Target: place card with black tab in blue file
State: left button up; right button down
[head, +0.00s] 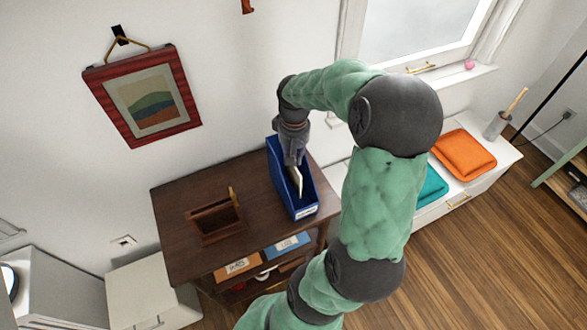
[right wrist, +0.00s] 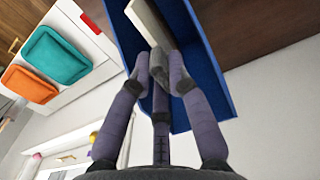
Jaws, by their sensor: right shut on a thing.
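The blue file (head: 306,205) is an open-topped box with a white label, standing on the right end of the dark wooden desk. It also fills much of the upper middle of the right wrist view (right wrist: 205,105). My right gripper (head: 295,162) points down into the file's opening. In the right wrist view its fingers (right wrist: 160,72) are shut on a pale card (right wrist: 148,20). The card also shows in the head view (head: 297,180), partly inside the file. No black tab shows on the visible part of the card. My left gripper is not in view.
A wooden holder (head: 217,222) stands on the desk (head: 175,205) left of the file. Orange (head: 237,265) and blue (head: 287,246) labelled boxes sit below the desktop. A white bench with orange (head: 463,154) and teal (head: 430,187) cushions stands to the right.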

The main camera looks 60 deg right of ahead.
jog(key=shift+f+b, duration=0.65)
jog(key=shift+f, duration=1.7)
jog(key=shift+f, duration=0.2)
jog(key=c, duration=1.2)
grip_release()
notch_tip(320, 180, up, 12)
jog(key=p, duration=0.3)
jog(key=shift+r, duration=0.2)
